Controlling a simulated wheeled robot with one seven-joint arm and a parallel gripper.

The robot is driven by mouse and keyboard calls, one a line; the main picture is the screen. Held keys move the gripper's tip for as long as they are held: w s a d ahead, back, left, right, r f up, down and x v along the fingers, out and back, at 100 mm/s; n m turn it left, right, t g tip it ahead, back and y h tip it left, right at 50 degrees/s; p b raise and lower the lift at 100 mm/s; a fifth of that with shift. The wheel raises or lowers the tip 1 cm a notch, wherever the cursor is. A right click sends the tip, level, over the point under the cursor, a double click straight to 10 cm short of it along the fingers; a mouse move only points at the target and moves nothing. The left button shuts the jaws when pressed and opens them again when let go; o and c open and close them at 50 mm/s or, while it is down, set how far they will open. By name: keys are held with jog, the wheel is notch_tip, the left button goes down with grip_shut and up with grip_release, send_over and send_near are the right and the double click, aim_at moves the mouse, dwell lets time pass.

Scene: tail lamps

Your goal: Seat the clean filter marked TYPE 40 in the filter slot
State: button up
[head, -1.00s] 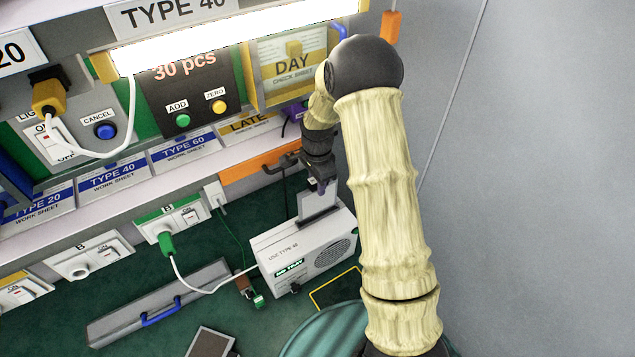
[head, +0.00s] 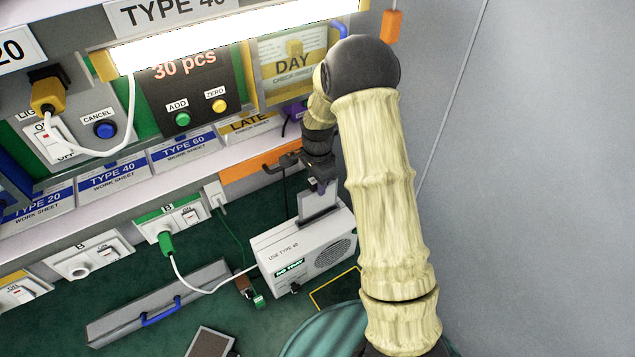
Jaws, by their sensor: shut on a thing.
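A white machine (head: 280,247) marked USE TYPE 40 stands on the green surface, with a small lit green display and a round grille. A thin grey filter panel (head: 318,205) stands upright at the slot in its top. The panel's lower edge is hidden in or behind the slot, so I cannot tell how deep it sits. No marking on it is readable. My gripper (head: 322,186) is above the machine, pointing down, shut on the panel's upper edge.
A white cable runs from the machine to a green plug (head: 167,243) in a wall socket. A grey box with a blue handle (head: 160,312) lies at left. A dark flat panel (head: 211,342) lies at the bottom. An orange drawer front (head: 250,162) is behind my gripper.

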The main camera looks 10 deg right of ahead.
jog(key=b, duration=0.3)
send_over(318, 212)
jog(key=shift+w+f, duration=0.15)
jog(key=shift+f, duration=0.9)
jog(key=shift+w+f, duration=0.15)
jog(key=shift+f, duration=0.9)
jog(key=shift+f+b, duration=0.5)
jog(key=shift+f, duration=0.35)
jog(key=shift+f+b, duration=0.9)
jog(key=shift+f, duration=0.5)
jog(key=shift+f+b, duration=0.7)
jog(key=shift+f, duration=0.35)
jog(key=shift+f+b, duration=0.4)
jog(key=shift+f, duration=0.2)
jog(key=shift+s+f, duration=0.1)
jog(key=shift+f, duration=0.1)
jog(key=shift+r, duration=0.2)
